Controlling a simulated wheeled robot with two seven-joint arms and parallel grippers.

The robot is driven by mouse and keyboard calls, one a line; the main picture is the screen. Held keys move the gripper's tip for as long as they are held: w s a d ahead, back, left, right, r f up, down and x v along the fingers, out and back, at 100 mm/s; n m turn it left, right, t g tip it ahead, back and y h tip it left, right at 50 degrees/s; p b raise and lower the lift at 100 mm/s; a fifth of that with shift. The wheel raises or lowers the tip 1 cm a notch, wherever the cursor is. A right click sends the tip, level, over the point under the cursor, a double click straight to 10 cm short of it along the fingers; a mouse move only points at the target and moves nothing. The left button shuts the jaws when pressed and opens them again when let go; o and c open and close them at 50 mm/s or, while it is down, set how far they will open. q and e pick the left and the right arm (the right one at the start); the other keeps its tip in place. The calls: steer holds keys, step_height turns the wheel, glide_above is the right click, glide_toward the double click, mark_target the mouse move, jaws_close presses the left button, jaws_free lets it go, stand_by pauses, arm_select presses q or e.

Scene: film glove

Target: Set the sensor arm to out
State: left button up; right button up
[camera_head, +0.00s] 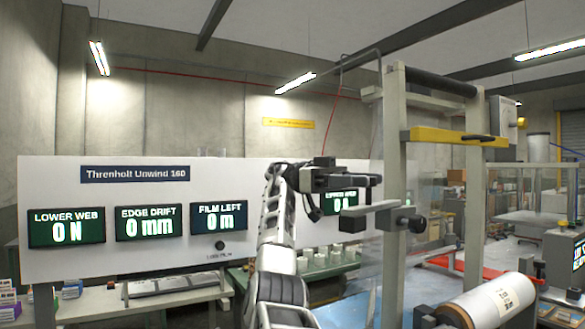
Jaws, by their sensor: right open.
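My right arm rises through the middle of the view, and its black right gripper (374,181) is open at the upright film frame, pointing right. Just below it a grey block (369,217) and a dark knob (416,224) sit on the frame's near post. This may be the sensor arm, but I cannot tell for sure, nor which position it is in. I see no clear contact between the gripper and the block. My left gripper is out of view.
The frame's post (394,150) carries a yellow bar (440,136) and a dark roller (438,82). A film roll (490,300) lies low at right.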

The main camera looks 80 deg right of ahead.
steer(key=shift+s+r, duration=0.1)
steer(key=shift+r, duration=1.4)
steer(key=a+r+b, duration=0.1)
steer(key=a+r, duration=0.9)
steer(key=a, duration=0.4)
steer(key=shift+s, duration=0.15)
